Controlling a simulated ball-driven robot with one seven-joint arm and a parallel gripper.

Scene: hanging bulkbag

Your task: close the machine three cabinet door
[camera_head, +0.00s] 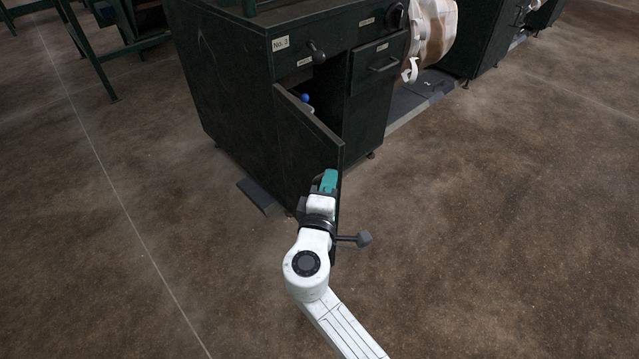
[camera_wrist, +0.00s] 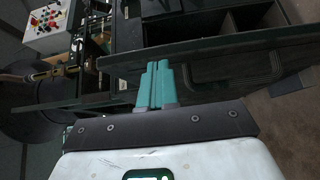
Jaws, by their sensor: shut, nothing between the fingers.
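The dark cabinet marked No. 3 (camera_head: 230,80) stands at the upper middle of the head view. Its door (camera_head: 305,140) is swung open toward me, showing the dark inside with a small blue item (camera_head: 305,97). My gripper (camera_head: 329,178) has teal fingers, shut and empty, at the free edge of the door. In the wrist view, the fingers (camera_wrist: 154,68) are pressed together close to the door (camera_wrist: 225,50), which crosses the picture as a dark panel. I cannot tell whether they touch it.
A small dark plate (camera_head: 258,196) lies at the cabinet's lower left. The brown floor (camera_head: 500,220) to the right is clear. The wrist view shows a control box (camera_wrist: 48,22).

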